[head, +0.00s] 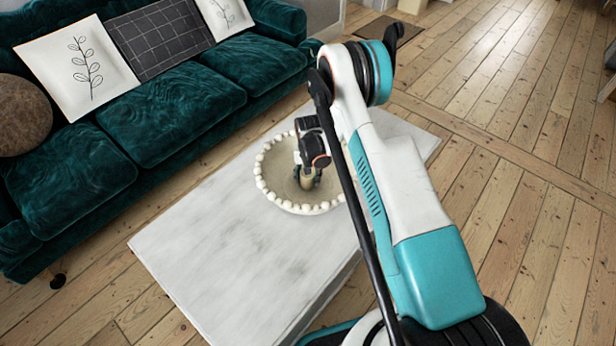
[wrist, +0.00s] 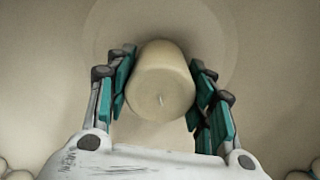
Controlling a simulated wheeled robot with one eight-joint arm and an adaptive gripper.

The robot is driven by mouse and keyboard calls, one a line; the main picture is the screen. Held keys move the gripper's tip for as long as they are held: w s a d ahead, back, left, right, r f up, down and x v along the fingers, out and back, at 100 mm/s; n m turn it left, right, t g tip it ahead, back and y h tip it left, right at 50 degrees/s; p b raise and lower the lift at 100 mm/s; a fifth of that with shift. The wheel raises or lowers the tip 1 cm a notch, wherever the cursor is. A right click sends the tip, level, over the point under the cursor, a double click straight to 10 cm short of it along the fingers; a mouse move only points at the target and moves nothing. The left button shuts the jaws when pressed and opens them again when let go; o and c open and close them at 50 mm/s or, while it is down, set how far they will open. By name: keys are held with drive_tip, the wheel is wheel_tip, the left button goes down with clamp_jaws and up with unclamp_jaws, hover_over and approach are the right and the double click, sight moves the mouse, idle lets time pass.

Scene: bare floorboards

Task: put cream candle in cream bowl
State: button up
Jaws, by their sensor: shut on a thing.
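The cream bowl (head: 270,185) has a rim of round beads and stands on the white table. My gripper (head: 307,178) is inside the bowl's outline in the head view, pointing down. In the wrist view my gripper (wrist: 160,95) has its teal-padded fingers on both sides of the cream candle (wrist: 158,85), shut on it. A small part of the candle (head: 307,182) shows between the fingers in the head view. The bowl's inside (wrist: 60,70) fills the wrist view around it. I cannot tell whether the candle touches the bowl's bottom.
The white table (head: 220,255) is bare to the left and front of the bowl. A dark green sofa (head: 165,110) with several cushions stands behind it on the left. Open floorboards (head: 500,110) lie to the right. My arm hides part of the bowl's right side.

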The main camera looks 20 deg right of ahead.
drive_tip(key=shift+f, duration=0.1)
drive_tip(key=o, duration=1.2)
wheel_tip(320, 180, up, 12)
drive_tip(key=p, duration=0.4)
drive_tip(key=s+r+n+t, duration=0.1)
drive_tip(key=s+r, duration=0.2)
drive_tip(key=r, duration=0.8)
drive_tip(key=s+r+n+t, duration=0.1)
drive_tip(key=s+r, duration=0.2)
drive_tip(key=r, duration=0.7)
drive_tip(key=s+r+n+t, duration=0.1)
drive_tip(key=s+r, duration=0.3)
drive_tip(key=r, duration=0.7)
drive_tip(key=shift+s+r+n+t, duration=0.6)
drive_tip(key=shift+s+r, duration=0.65)
drive_tip(key=shift+s, duration=2.5)
drive_tip(key=shift+s+r+n+t, duration=0.4)
drive_tip(key=shift+s+r+t, duration=0.65)
drive_tip(key=shift+s, duration=2.7)
drive_tip(key=shift+s+r+n+t, duration=0.5)
drive_tip(key=shift+s+r, duration=1)
drive_tip(key=shift+s, duration=2.25)
